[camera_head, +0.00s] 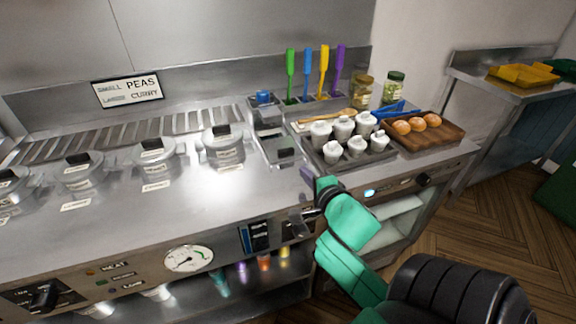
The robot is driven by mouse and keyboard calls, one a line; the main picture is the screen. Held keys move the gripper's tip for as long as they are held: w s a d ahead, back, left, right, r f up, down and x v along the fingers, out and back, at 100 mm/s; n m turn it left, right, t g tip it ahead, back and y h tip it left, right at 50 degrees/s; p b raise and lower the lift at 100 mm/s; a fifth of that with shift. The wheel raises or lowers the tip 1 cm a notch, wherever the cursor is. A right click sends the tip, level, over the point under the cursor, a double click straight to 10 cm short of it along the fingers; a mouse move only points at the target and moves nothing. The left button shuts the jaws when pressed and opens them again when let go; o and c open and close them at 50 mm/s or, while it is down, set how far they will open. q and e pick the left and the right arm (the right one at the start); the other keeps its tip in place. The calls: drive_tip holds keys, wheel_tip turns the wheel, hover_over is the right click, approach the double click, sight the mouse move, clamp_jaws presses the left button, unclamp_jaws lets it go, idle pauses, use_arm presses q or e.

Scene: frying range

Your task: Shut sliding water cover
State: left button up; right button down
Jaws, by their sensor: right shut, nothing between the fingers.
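What looks like the sliding water cover (283,153) is a small metal plate with a dark handle. It lies at the front of a narrow metal water well (268,118) set into the counter. The part of the well behind the plate looks uncovered, and a blue piece (263,97) stands at its back end. My right gripper (309,192) is shut and empty at the counter's front edge, in front of and a little right of the cover, apart from it. My left gripper is not in view.
Coloured utensils (324,70) stand behind.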

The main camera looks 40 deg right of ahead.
drive_tip(key=p, duration=0.2)
approach(282, 141)
drive_tip(key=shift+s+a+f, duration=0.15)
drive_tip(key=shift+s+a, duration=0.8)
drive_tip(key=shift+s, duration=0.1)
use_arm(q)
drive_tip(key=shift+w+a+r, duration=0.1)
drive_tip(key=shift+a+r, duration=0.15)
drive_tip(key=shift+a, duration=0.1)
use_arm(e)
drive_tip(key=shift+w+f, duration=0.1)
drive_tip(key=shift+w, duration=0.1)
drive_tip(key=shift+d, duration=0.1)
drive_tip(key=w+d, duration=0.1)
drive_tip(key=w, duration=0.4)
drive_tip(key=w+d, duration=0.1)
drive_tip(key=w, duration=0.1)
drive_tip(key=shift+w+d, duration=0.3)
drive_tip(key=shift+w, duration=0.1)
